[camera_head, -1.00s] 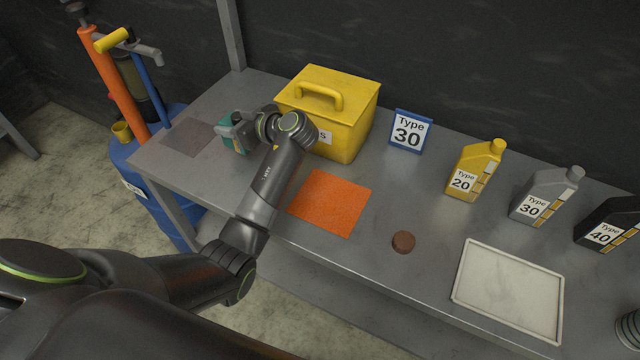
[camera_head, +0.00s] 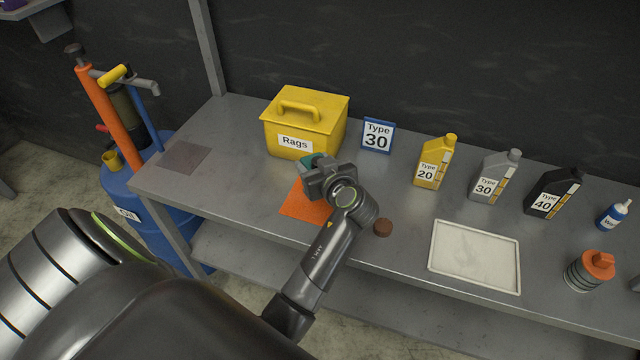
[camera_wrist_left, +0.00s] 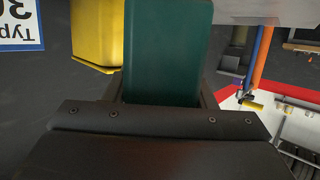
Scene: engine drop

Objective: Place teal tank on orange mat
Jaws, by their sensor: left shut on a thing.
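The teal tank (camera_head: 309,162) shows only in part in the head view, behind my left gripper (camera_head: 312,172). In the left wrist view the teal tank (camera_wrist_left: 165,50) fills the middle, between the fingers. My left gripper is shut on it, over the far side of the orange mat. The orange mat (camera_head: 298,205) lies flat on the grey bench, partly covered by my arm and gripper. I cannot tell whether the tank touches the mat. My right gripper is in neither view.
The yellow rags box (camera_head: 293,143) stands just behind the mat. A Type 30 sign (camera_head: 377,136) and several bottles stand behind. A dark grey mat (camera_head: 184,157) lies at the bench's left.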

